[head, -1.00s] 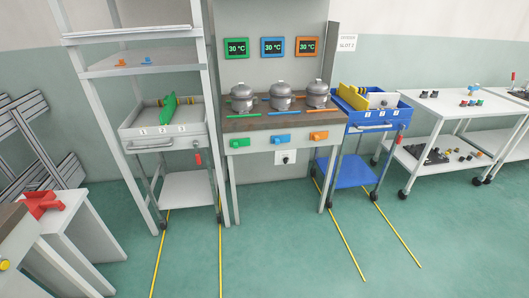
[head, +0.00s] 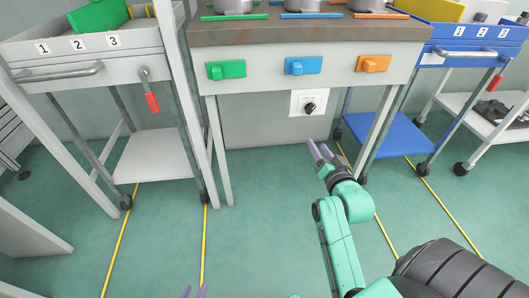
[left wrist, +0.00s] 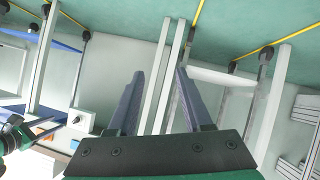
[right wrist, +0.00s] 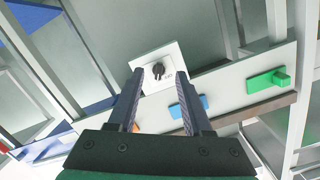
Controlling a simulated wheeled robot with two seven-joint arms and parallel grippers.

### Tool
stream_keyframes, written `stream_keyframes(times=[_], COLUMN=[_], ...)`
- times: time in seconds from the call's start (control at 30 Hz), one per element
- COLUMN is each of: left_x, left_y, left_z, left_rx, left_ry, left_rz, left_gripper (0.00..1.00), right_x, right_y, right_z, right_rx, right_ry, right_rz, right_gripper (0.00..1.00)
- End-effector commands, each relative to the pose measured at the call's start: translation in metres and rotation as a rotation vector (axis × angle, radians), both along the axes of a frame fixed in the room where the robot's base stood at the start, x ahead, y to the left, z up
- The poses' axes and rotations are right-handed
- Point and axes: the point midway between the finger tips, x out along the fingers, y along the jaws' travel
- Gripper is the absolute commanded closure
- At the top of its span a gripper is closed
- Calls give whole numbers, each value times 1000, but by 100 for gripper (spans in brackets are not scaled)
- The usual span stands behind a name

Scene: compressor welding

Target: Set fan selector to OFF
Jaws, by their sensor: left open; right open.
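The fan selector, a black rotary knob (head: 309,108) on a white square plate (head: 296,103), sits below the workbench's front panel. Its pointer looks slanted in the head view, and its markings are too small to read. The knob also shows in the right wrist view (right wrist: 157,70), beyond and between the fingertips. My right gripper (head: 320,151) is open and empty, below and slightly right of the knob, apart from it. My left gripper (head: 195,291) is open and empty at the bottom edge, mostly out of view. The plate also shows in the left wrist view (left wrist: 83,120).
Green (head: 226,70), blue (head: 303,66) and orange (head: 373,64) switches are on the panel above the knob. A white cart (head: 150,68) stands left, a blue cart (head: 465,50) right. Bench legs flank the knob; the floor in front is clear.

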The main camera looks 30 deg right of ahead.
Motion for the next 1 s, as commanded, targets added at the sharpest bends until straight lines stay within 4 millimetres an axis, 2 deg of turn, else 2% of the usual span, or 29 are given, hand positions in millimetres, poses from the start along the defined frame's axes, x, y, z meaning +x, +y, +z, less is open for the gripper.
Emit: stream_keyframes(times=[0.03, 0.13, 0.23, 0.37, 0.7, 0.83, 1.0], left_x=[3, 7, 7, 8, 8, 8, 8], left_y=[-6, -11, -12, -12, -13, -13, -13], left_z=[-9, 7, 13, 7, -21, -26, -25], left_rx=[-31, -65, -73, -76, -97, -102, -107], left_ry=[-28, -59, -66, -71, -98, -108, -112], left_rz=[1, 3, 4, 8, 27, 33, 36], left_gripper=[50, 50, 50, 50, 50, 50, 50], right_x=[-8, -17, -11, 12, 95, 113, 120], right_y=[-7, -13, -16, -24, -53, -59, -62], right_z=[0, 25, 34, 36, 34, 34, 36], right_rx=[-1, -1, -3, -4, -3, -4, -3], right_ry=[-55, -115, -127, -128, -125, -123, -122], right_rz=[-22, -43, -45, -45, -45, -45, -45], right_gripper=[50, 50, 50, 50, 50, 50, 50])
